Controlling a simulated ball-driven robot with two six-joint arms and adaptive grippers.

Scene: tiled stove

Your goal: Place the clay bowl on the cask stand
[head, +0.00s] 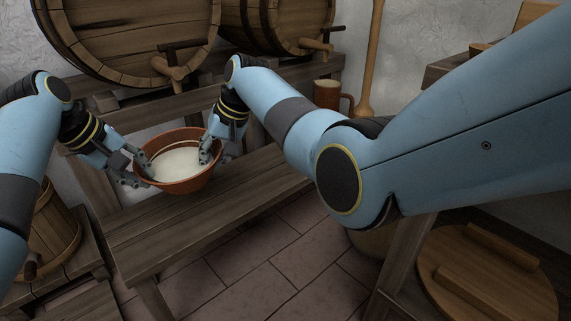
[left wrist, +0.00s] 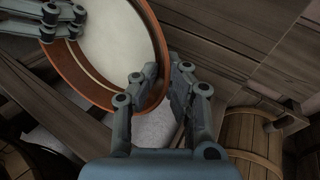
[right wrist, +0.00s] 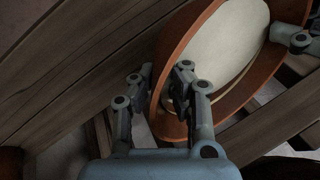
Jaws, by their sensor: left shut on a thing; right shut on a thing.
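The clay bowl (head: 186,187) is reddish-brown with a pale, milk-like surface inside. It is held roughly level over the plank bench in front of the casks; whether it touches the planks is hard to tell. My left gripper (head: 138,172) is shut on its left rim, and my right gripper (head: 208,152) is shut on its right rim. The bowl wall shows between the fingers in the left wrist view (left wrist: 152,88) and the right wrist view (right wrist: 162,98). The cask stand (head: 190,103) is a dark wooden frame under the casks, just behind the bowl.
Two casks (head: 125,35) with wooden taps (head: 170,68) lie on the stand, the taps jutting forward. A mug (head: 328,94) stands to the right behind my right arm. A wooden bucket (head: 52,222) is at the left. The bench planks (head: 240,195) right of the bowl are bare.

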